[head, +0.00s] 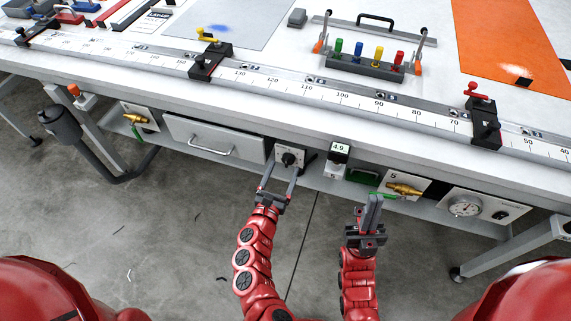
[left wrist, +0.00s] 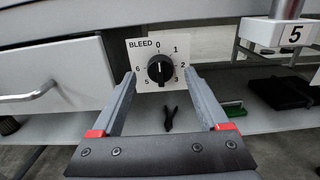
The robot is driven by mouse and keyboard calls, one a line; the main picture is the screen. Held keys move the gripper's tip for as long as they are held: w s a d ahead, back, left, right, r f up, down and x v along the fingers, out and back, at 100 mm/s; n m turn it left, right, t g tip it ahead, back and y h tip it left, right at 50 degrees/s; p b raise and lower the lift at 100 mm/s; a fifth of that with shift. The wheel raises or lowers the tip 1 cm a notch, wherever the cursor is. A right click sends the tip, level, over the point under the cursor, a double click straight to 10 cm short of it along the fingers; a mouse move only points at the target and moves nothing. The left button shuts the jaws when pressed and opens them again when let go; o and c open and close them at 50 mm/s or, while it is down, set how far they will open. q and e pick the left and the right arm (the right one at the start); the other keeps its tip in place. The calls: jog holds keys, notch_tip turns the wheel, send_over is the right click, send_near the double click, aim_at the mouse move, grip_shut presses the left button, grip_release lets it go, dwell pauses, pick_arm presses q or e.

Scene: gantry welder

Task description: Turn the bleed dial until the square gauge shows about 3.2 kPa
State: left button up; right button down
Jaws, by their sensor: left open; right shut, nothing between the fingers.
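The bleed dial, a black knob (left wrist: 160,69) on a white plate marked BLEED with numbers around it, is under the table's front edge, also in the head view (head: 288,159). Its pointer seems to be near the 0 at the top. My left gripper (head: 283,170) is open in front of the dial; in the left wrist view its fingers (left wrist: 159,78) stand either side of the knob, apparently not touching it. The square gauge (head: 339,149) reads 4.9. My right gripper (head: 375,199) is shut and empty, right of the gauge.
A drawer (head: 214,139) is left of the dial. A brass fitting (head: 404,189) and a round gauge (head: 465,206) are to the right. The shelf below holds a green item (left wrist: 234,109). The tabletop carries a ruler rail (head: 300,93).

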aim_at(288, 161)
pick_arm(q)
jog(key=shift+x, duration=1.3)
grip_shut()
